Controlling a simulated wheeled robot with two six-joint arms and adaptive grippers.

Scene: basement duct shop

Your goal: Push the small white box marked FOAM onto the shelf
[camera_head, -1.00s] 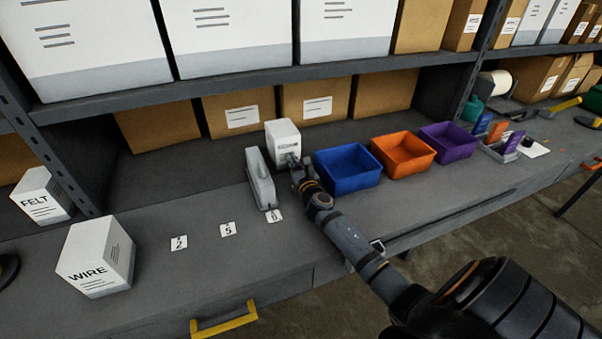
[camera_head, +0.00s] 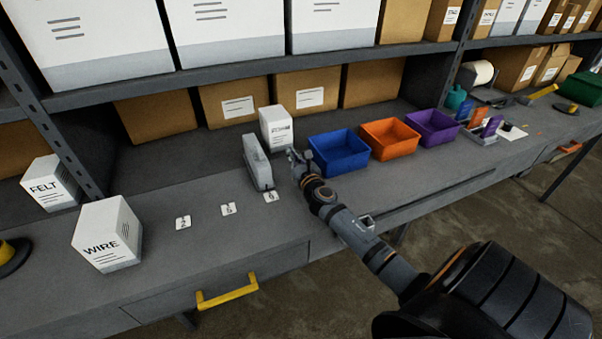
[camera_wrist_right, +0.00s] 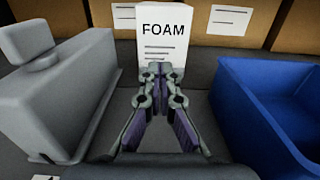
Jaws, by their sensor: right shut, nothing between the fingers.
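The small white FOAM box (camera_head: 276,129) stands upright at the back of the worktop, in front of the brown cartons under the shelf board. In the right wrist view the FOAM box (camera_wrist_right: 163,38) is straight ahead, its printed face toward me. My right gripper (camera_head: 293,158) is shut and empty, just in front of the box. In the right wrist view its fingertips (camera_wrist_right: 160,72) overlap the lower part of the box face; I cannot tell whether they touch it. The shelf (camera_head: 237,90) runs above the worktop. My left gripper is not in view.
A grey housing (camera_head: 257,163) stands close left of my right gripper, and a blue bin (camera_head: 340,158) close right. Orange (camera_head: 390,138) and purple (camera_head: 432,127) bins follow. WIRE (camera_head: 107,235) and FELT (camera_head: 50,185) boxes stand at left. Number cards lie on the clear front worktop.

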